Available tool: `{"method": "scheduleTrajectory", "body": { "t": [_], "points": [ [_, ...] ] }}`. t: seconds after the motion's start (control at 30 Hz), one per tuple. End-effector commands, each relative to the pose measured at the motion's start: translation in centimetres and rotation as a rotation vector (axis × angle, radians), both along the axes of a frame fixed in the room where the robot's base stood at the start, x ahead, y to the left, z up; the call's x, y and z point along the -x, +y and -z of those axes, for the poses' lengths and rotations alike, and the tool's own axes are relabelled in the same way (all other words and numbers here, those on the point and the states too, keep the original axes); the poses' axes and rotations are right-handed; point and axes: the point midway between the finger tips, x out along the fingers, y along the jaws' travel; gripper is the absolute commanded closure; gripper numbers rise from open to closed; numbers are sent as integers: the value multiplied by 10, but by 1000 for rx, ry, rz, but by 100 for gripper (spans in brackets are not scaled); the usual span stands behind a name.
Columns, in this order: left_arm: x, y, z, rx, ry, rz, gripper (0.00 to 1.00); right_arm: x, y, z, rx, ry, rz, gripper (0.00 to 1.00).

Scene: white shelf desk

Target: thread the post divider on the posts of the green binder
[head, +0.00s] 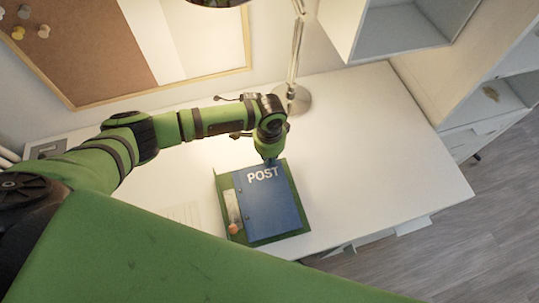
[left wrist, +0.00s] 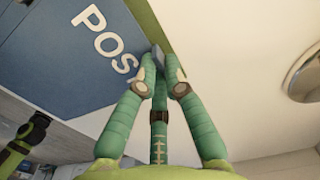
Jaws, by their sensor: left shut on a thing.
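The post divider (head: 270,210) is a blue sheet with white "POST" lettering. It lies over the green binder (head: 222,190), whose green shows along the left, right and lower edges. A pale metal strip (head: 232,207) runs along the binder's left side. I cannot tell whether posts pass through the divider's holes. My left gripper (head: 270,160) is shut on the divider's top edge. In the left wrist view the fingertips (left wrist: 160,72) meet at the corner of the blue divider (left wrist: 70,50), beside a green binder strip (left wrist: 146,20).
The white desk (head: 380,150) is clear to the right of the binder. A lamp base (head: 292,99) stands behind it. A small orange round thing (head: 233,228) sits at the binder's lower left. A corkboard (head: 80,50) hangs behind. White shelves (head: 480,60) stand at right.

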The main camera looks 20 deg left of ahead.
Motion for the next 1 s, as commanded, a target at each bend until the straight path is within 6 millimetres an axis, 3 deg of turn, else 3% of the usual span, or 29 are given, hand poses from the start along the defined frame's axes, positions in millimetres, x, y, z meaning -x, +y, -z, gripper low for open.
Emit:
{"method": "scheduleTrajectory", "body": {
  "t": [0.93,0.97,1.0],
  "points": [
    [0,0,8,0,0,0,100,0,0,5,0,0,0,66],
    [0,0,8,0,0,0,77,0,0,5,0,0,0,66],
    [0,0,8,0,0,0,62,0,0,5,0,0,0,66]
  ]
}}
